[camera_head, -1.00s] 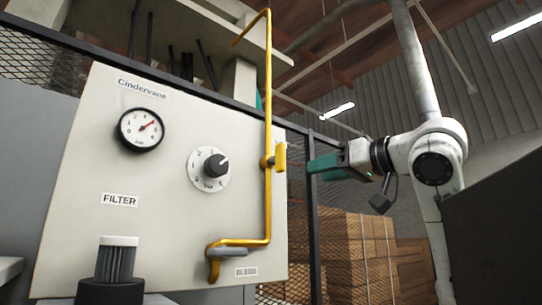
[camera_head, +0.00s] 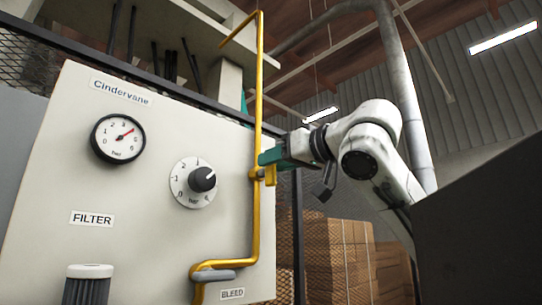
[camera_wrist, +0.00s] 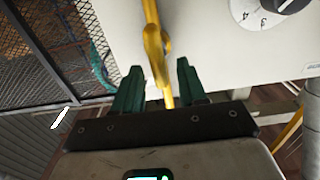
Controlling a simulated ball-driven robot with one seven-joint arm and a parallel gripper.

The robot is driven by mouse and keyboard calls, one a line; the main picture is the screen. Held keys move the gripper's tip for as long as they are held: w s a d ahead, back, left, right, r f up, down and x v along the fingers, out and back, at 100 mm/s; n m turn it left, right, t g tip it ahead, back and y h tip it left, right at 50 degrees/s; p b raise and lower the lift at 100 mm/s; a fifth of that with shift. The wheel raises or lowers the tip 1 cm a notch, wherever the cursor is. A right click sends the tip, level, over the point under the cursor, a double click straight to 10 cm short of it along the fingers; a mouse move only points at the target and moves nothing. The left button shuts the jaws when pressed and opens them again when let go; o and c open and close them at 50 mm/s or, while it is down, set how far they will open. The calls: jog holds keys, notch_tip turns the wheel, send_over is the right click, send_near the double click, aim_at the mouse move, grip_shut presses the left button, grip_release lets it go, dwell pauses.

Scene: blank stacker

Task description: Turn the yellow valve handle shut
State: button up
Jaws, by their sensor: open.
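The yellow valve handle (camera_head: 270,176) sits on the vertical yellow pipe (camera_head: 257,100) near the right edge of the pale panel. In the head view my gripper (camera_head: 264,157) reaches the valve from the right, its green fingers covering part of it. In the wrist view my gripper (camera_wrist: 158,68) is open, with one green finger on each side of the yellow pipe line. The yellow handle (camera_wrist: 155,45) shows just beyond the fingertips there. I see gaps beside both fingers, so nothing is gripped. The handle's exact angle is hard to tell.
The panel carries a gauge (camera_head: 118,138) with a red needle and a black-knobbed dial (camera_head: 202,179). A grey lever (camera_head: 213,275) sits at the pipe's lower bend, beside the BLEED label. Mesh fencing (camera_wrist: 60,45) and stacked boxes (camera_head: 335,255) stand beyond the panel's right edge.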

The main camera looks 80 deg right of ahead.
jog(key=shift+x, duration=0.95)
grip_shut()
